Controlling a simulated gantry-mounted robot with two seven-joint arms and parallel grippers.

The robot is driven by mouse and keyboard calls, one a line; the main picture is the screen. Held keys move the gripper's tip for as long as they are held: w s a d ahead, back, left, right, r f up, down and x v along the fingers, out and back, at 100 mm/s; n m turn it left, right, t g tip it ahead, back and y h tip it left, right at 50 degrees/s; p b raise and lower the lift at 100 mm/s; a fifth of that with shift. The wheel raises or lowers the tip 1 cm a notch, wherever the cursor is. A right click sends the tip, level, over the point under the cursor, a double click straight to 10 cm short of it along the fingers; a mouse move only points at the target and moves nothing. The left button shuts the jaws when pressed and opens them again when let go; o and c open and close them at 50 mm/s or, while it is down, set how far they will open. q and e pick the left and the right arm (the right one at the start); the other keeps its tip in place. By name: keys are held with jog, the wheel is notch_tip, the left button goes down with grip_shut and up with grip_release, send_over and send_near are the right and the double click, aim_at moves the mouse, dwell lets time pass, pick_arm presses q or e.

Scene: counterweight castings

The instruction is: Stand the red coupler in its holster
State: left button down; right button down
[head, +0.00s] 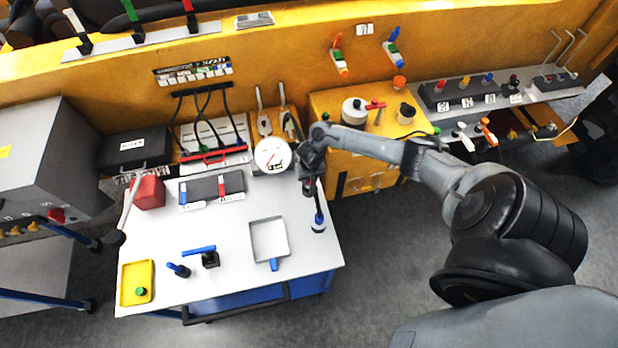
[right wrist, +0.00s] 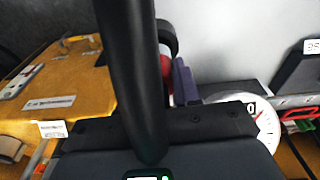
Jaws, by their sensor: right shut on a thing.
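My right gripper (head: 310,182) is over the back right part of the white cart top, beside the round gauge. It is shut on the red coupler, of which a small red part (head: 307,187) shows in the head view. In the right wrist view a red part (right wrist: 166,68) shows by the fingers, behind a thick black bar; most of it is hidden. A dark block (head: 205,190) with a blue-marked and a red-marked label lies on the cart, left of the gripper; it looks like the holster, but its openings cannot be made out. My left gripper is not in view.
A blue-and-white piece (head: 319,224) stands below the right gripper. The gauge (head: 272,155) is close on its left. A grey tray (head: 268,240), a yellow tray (head: 137,283), blue-handled pieces (head: 209,257) and a red box (head: 149,193) are on the cart.

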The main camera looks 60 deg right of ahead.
aim_at(309, 183)
jog(key=shift+p, duration=0.35)
dwell(0.3)
dwell(0.5)
jog(key=shift+p, duration=0.5)
jog(key=shift+p, duration=0.45)
dwell(0.6)
jog(key=shift+f, duration=0.15)
dwell(0.4)
jog(key=shift+f+b, duration=0.75)
jog(key=shift+f, duration=0.2)
jog(key=shift+f+b, duration=0.5)
jog(key=shift+f, duration=0.3)
